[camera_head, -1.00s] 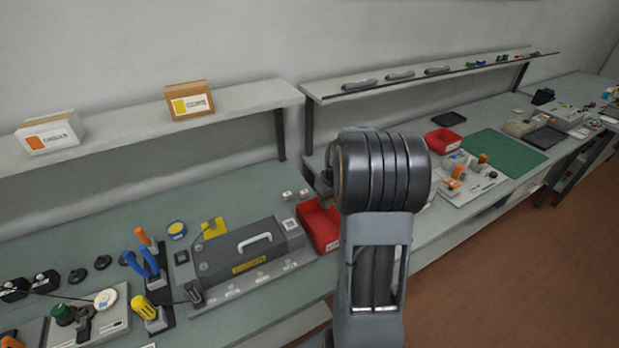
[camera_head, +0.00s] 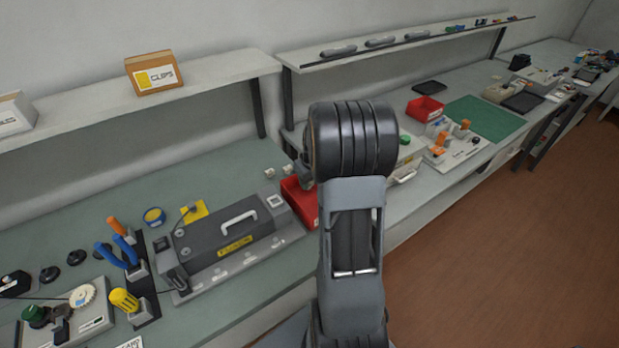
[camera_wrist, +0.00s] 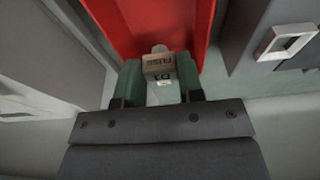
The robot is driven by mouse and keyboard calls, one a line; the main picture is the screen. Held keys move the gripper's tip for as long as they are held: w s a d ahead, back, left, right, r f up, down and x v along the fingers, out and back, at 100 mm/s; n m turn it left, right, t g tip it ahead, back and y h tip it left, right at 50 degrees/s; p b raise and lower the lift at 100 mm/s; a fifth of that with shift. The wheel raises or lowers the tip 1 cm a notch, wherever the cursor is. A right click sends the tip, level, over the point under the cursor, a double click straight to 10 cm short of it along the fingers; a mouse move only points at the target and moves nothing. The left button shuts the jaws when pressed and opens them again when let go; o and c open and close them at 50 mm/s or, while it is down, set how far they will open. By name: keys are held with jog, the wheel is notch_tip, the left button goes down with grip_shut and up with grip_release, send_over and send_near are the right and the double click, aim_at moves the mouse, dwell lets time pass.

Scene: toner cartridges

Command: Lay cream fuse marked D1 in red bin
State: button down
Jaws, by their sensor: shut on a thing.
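My gripper (camera_wrist: 160,88) has green fingers and is shut on a small cream fuse (camera_wrist: 157,66) with dark printing, in the wrist view. I cannot make out a D1 mark on it. The red bin (camera_wrist: 150,20) fills the top of the wrist view, and the fuse shows against it, at its near edge. I cannot tell how high the fuse is above the bin floor. In the head view the red bin (camera_head: 297,207) stands right of the grey unit, partly behind my arm. My arm hides the gripper and the fuse there.
The grey unit (camera_head: 225,240) with a white handle stands directly left of the bin. Two small cream pieces (camera_head: 277,171) sit behind it. A second red bin (camera_head: 425,108) stands further right by a green mat (camera_head: 490,126). A shelf (camera_head: 210,85) runs above the bench.

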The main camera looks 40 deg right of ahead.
jog(key=shift+f, duration=0.55)
jog(key=c, duration=0.7)
grip_release()
notch_tip(320, 180, up, 14)
jog(key=s+b, duration=0.1)
jog(key=s, duration=0.2)
jog(key=shift+n+t, duration=0.3)
jog(key=shift+t, duration=0.6)
jog(key=s+a, duration=0.3)
jog(key=a, duration=0.4)
jog(key=s+a+f, duration=0.1)
jog(key=s+a, duration=0.3)
jog(key=a, duration=0.3)
jog(key=s+a+f, duration=0.1)
jog(key=s+a, duration=0.3)
jog(key=a, duration=0.3)
jog(key=shift+a, duration=0.4)
